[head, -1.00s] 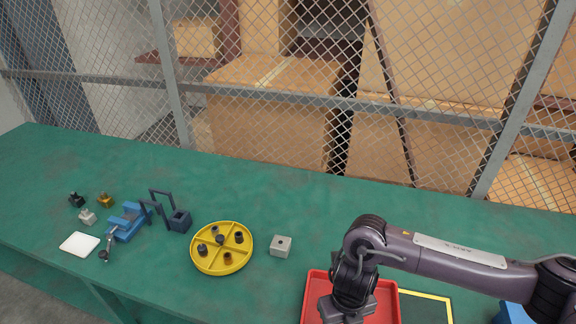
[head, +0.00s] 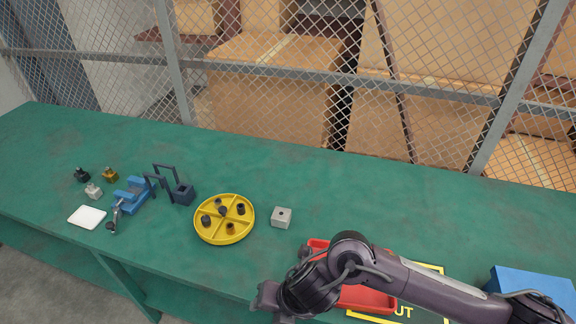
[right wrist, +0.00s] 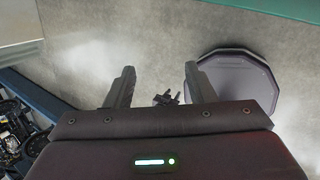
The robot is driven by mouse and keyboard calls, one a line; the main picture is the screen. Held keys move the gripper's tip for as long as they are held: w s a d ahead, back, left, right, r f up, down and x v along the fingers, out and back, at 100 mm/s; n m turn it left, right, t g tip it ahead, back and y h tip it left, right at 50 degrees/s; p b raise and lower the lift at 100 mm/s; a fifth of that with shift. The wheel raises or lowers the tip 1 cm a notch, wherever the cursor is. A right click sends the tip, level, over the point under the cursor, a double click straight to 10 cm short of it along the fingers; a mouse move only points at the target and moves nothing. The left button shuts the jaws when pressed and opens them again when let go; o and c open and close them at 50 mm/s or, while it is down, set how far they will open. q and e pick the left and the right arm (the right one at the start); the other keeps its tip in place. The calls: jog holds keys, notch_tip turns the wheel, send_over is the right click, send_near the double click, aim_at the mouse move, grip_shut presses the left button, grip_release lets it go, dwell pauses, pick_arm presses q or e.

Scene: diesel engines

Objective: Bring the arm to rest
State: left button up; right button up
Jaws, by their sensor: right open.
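My right arm (head: 400,282) comes in from the right in the head view and reaches over the red tray (head: 368,299). Its wrist end hangs low at the bench's front edge, and the fingertips cannot be made out there. In the right wrist view my right gripper (right wrist: 159,68) is open, its two dark fingers wide apart with nothing between them. It faces the grey floor (right wrist: 90,50). My left gripper is not in view.
The green bench (head: 330,180) holds a yellow divided dish (head: 224,238), a grey block (head: 281,217), a blue vise (head: 132,195), a white pad (head: 87,217) and a blue box (head: 530,285). A mesh fence (head: 270,70) stands behind. The bench's back middle is clear.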

jog(key=a+r+m+t+y, duration=0.2)
jog(key=a+r+m, duration=0.3)
jog(key=w+d+r+m+t+h, duration=0.1)
jog(key=w+d+r+m+t, duration=0.3)
jog(key=m, duration=0.7)
jog(key=s+d+f+m+g+h, duration=0.2)
jog(key=s+d+m, duration=0.1)
jog(key=d+m, duration=0.4)
jog(key=s+d+f+m+g+h, duration=0.1)
jog(key=s+d+m+h, duration=0.2)
jog(key=d, duration=0.6)
jog(key=s+d+f+m+g+h, duration=0.1)
jog(key=s+d+f+m+g, duration=0.1)
jog(key=s+d+m, duration=0.4)
notch_tip(320, 180, down, 30)
jog(key=d+g, duration=0.1)
jog(key=d, duration=0.1)
jog(key=s+d+f, duration=0.1)
jog(key=s+f, duration=0.8)
jog(key=s+d+f+g, duration=0.1)
jog(key=s+d+f, duration=0.1)
jog(key=s+f, duration=0.8)
jog(key=shift+s+d+m+b, duration=0.2)
jog(key=shift+d+m+b, duration=0.1)
jog(key=shift+b, duration=0.05)
